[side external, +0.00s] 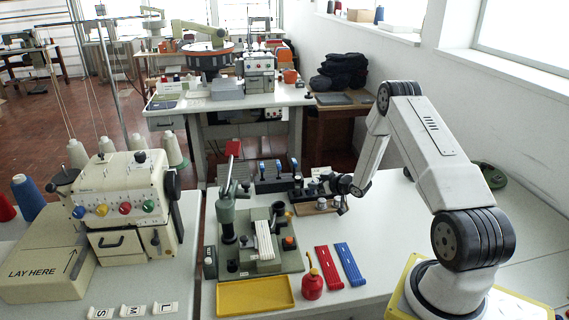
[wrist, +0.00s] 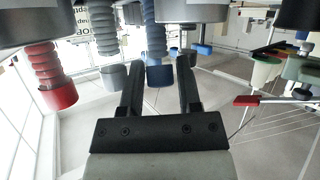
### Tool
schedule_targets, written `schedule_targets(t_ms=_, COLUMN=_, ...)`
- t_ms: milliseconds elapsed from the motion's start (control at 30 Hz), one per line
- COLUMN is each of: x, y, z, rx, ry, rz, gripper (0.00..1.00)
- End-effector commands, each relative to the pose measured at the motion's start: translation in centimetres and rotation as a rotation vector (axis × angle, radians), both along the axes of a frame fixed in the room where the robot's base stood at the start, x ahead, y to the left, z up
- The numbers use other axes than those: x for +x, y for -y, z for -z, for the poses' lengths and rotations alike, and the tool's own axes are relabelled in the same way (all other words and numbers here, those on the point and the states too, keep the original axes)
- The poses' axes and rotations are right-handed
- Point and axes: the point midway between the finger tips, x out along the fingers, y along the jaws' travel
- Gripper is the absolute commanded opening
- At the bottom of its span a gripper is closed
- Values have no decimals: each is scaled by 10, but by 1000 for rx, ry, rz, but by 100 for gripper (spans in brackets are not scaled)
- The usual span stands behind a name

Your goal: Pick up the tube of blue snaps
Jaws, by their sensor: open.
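In the wrist view, a ribbed blue piece with a blue end (wrist: 159,76), which looks like the tube of blue snaps, shows between the fingertips of my gripper (wrist: 160,66). The fingers are open, one on each side of it, and I see no contact. I cannot tell how deep it lies between them. A ribbed red piece (wrist: 58,93) and a ribbed grey piece (wrist: 111,76) are to its left. In the side view, my gripper (side external: 341,189) is low beside a small wooden block (side external: 315,208) with several knob-like tops; the blue piece is not clear there.
A green press fixture (side external: 262,240) stands left of the block. A yellow tray (side external: 255,295), a red oil can (side external: 312,284), a red strip (side external: 329,267) and a blue strip (side external: 350,264) lie in front. A sewing machine (side external: 120,205) is further left.

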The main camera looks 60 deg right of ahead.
Motion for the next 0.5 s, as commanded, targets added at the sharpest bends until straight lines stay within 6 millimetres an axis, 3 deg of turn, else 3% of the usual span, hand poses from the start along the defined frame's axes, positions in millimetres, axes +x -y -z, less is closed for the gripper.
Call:
schedule_targets(t_ms=33, x=0, y=0, z=0, rx=0, ry=0, rz=0, gripper=37)
schedule_targets(t_ms=133, x=0, y=0, z=0, rx=0, ry=0, rz=0, gripper=5)
schedule_targets(t_ms=167, x=0, y=0, z=0, rx=0, ry=0, rz=0, gripper=0)
schedule_targets(t_ms=500, x=0, y=0, z=-1, rx=0, ry=1, rz=0, gripper=0)
